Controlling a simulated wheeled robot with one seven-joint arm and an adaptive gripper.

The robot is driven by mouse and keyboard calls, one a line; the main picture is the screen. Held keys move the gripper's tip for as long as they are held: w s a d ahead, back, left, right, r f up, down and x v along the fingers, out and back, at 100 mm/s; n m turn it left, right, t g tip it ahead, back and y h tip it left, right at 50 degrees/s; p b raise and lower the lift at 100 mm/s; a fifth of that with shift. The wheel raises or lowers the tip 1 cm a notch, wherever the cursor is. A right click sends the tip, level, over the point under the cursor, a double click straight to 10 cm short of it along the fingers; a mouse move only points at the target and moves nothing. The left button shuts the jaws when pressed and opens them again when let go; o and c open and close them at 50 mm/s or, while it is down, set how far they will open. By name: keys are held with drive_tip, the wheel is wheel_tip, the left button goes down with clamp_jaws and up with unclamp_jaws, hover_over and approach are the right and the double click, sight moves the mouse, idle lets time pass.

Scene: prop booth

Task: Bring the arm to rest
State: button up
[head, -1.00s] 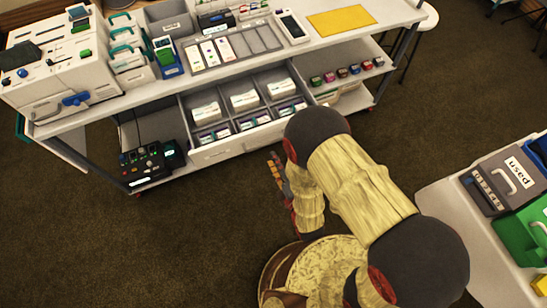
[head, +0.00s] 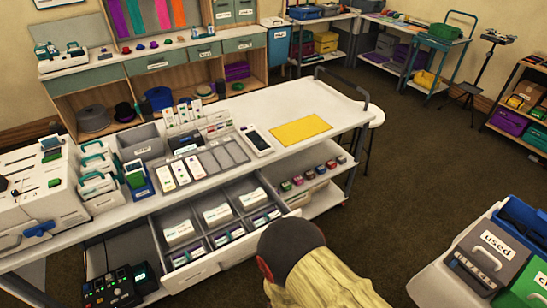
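My arm (head: 318,280) shows at the bottom centre of the head view, as a dark joint and a pale yellow, wood-like link. It stands in front of the open drawer (head: 192,275) of the white cart. My gripper is not in the picture; it lies below the lower edge or is hidden behind the arm.
The white cart (head: 318,98) holds a yellow sheet (head: 300,130), a handheld device (head: 257,140) and a tray of cards (head: 205,165). Its drawer sticks out close to my arm. A grey box marked "used" (head: 490,260) stands at right. Carpet (head: 400,170) is clear between them.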

drive_tip(key=s+d+r+m+h, duration=0.1)
drive_tip(key=d+r+m, duration=0.5)
drive_tip(key=r, duration=1.1)
drive_tip(key=s+d+r+m+h, duration=0.1)
drive_tip(key=d+r+m, duration=0.5)
drive_tip(key=r, duration=1.1)
drive_tip(key=s+d+r+m+g+h, duration=0.1)
drive_tip(key=d+r+m, duration=0.4)
drive_tip(key=r, duration=1.2)
drive_tip(key=s+d+h, duration=0.1)
drive_tip(key=d, duration=0.2)
drive_tip(key=shift+s+d+r+m, duration=0.2)
drive_tip(key=shift+d+m, duration=0.1)
drive_tip(key=shift+m, duration=0.1)
